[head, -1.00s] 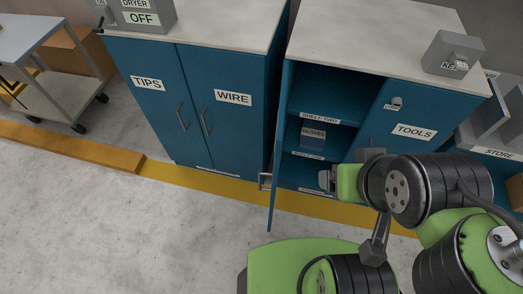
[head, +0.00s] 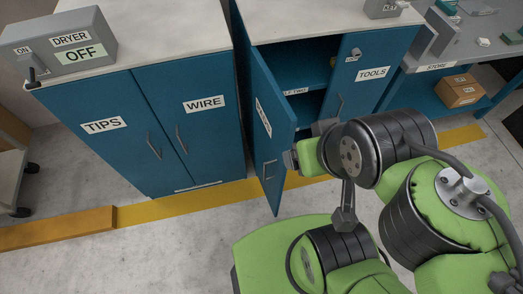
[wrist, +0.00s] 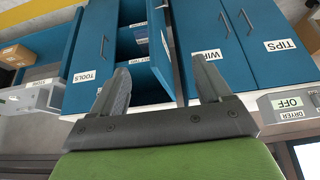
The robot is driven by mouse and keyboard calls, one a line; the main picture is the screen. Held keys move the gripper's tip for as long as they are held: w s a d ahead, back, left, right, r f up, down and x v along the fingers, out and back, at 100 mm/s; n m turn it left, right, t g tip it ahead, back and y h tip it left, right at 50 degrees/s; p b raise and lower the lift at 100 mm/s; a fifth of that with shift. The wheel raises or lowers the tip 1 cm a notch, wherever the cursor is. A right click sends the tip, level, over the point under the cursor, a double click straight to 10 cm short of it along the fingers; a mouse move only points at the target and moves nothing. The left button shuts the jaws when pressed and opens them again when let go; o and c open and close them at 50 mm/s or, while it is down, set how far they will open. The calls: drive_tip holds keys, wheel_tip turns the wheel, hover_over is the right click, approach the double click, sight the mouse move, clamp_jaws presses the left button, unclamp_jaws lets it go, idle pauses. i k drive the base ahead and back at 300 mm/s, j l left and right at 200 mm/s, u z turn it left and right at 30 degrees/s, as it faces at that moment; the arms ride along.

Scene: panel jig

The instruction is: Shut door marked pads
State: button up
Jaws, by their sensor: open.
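The blue door (head: 272,135) on the left of the right-hand cabinet stands ajar, swung out from its left side. Its white label (head: 263,117) is seen too steeply to read clearly. A pale handle (head: 270,170) sits low on its outer face. In the wrist view the door (wrist: 158,45) shows between and beyond my fingers. My gripper (wrist: 163,88) is open with nothing between its fingertips. In the head view my gripper (head: 291,160) is at the door's free edge, its fingers mostly hidden; I cannot tell whether it touches.
The shut TOOLS door (head: 370,75) is right of the opening. A dryer switch box (head: 65,45) stands on top.

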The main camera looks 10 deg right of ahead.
sight(276, 122)
drive_tip(key=j+u, duration=0.2)
drive_tip(key=j, duration=0.25)
drive_tip(key=i+j+u, duration=0.55)
drive_tip(key=i, duration=0.15)
